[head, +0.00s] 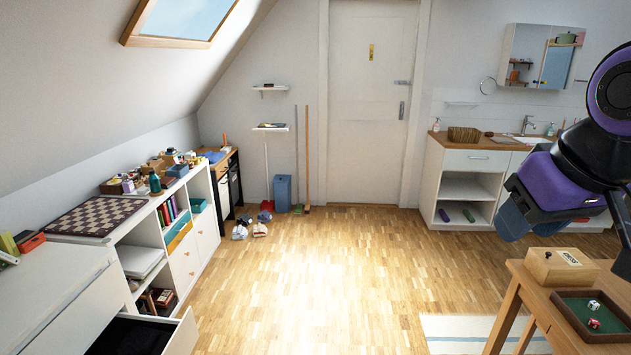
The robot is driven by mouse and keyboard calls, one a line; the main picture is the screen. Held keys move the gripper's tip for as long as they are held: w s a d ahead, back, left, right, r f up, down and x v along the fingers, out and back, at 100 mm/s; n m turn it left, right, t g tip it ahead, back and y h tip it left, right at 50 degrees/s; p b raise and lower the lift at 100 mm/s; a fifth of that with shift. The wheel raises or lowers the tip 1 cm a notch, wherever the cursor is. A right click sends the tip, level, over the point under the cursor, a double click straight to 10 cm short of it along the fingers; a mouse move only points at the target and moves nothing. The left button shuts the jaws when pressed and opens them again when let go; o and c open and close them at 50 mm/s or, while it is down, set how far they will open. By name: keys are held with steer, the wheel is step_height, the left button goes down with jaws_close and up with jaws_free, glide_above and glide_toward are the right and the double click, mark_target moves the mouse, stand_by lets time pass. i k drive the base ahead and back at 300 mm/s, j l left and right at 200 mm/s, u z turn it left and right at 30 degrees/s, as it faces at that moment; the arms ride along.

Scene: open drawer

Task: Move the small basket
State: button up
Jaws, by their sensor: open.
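A small brown woven basket (464,134) stands on the wooden top of the white counter (478,157) at the back right, left of the sink. My gripper (522,222) hangs at the right side of the head view, purple with blue fingers. It is open and shows nothing between its fingers. It is much nearer to the camera than the basket and apart from it. It appears above the left end of a wooden table.
The wooden table (535,292) at lower right bears a wooden box (561,267) and a green dice tray (568,312). An open drawer (183,334) juts out at lower left. A white shelf unit (150,232) lines the left wall. The middle floor is clear.

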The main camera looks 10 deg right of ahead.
mark_target(455, 134)
steer(key=i+z, duration=0.15)
steer(key=i, duration=0.4)
steer(key=i+j+z, duration=0.1)
steer(key=i, duration=0.45)
steer(key=i+j+z, duration=0.15)
steer(key=i, duration=0.45)
steer(key=i+j, duration=0.1)
steer(key=i, duration=1.65)
steer(key=i+z, duration=0.5)
steer(key=i, duration=1)
steer(key=i+l+z, duration=0.45)
steer(key=i+l, duration=0.45)
steer(key=l, duration=0.2)
steer(key=i+l, duration=0.1)
steer(key=l, duration=0.25)
steer(key=l+z, duration=0.05)
